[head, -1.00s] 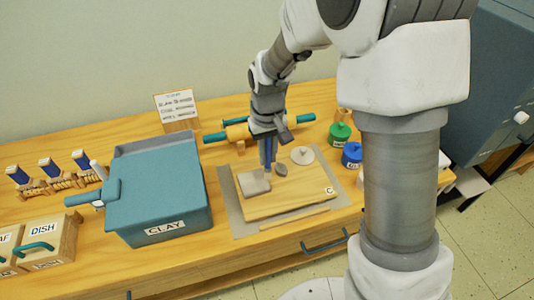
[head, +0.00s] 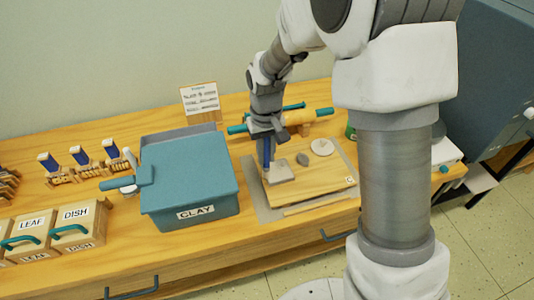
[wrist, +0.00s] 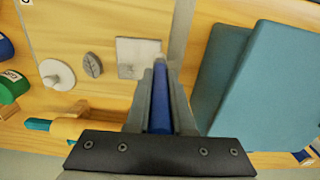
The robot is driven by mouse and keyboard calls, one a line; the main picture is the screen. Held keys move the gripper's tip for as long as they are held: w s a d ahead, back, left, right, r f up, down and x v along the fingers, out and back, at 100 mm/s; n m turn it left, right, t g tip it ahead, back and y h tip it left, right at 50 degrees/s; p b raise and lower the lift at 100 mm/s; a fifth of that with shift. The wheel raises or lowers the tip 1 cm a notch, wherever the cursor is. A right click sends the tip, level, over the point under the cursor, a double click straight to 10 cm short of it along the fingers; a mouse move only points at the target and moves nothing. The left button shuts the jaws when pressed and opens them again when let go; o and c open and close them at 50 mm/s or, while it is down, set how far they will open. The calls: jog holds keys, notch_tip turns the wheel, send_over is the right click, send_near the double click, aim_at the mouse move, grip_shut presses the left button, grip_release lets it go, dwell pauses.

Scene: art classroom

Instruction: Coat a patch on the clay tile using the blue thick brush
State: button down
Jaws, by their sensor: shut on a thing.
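My gripper (head: 265,140) is shut on the blue thick brush (head: 266,154), which points down. In the wrist view the brush (wrist: 160,100) lies between the fingers, its tip at the near right edge of the clay tile. The clay tile (head: 281,171) is a pale grey square lying on the wooden board; it also shows in the wrist view (wrist: 137,52). The brush is at the tile's back left edge in the head view. I cannot tell whether the tip touches the tile. The gripper and brush hide little of it.
The wooden board (head: 325,182) also holds a dark leaf piece (head: 302,159) and a round pale piece (head: 322,147). The teal clay bin (head: 188,185) stands left of it. A rolling pin (head: 300,117) lies behind. Paint jars (wrist: 12,85) stand beyond the board.

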aim_at(266, 167)
notch_tip(266, 167, up, 3)
jog(key=shift+r+p, duration=0.2)
jog(key=shift+p, duration=0.9)
jog(key=shift+r+p, duration=1.8)
jog(key=shift+r, duration=0.55)
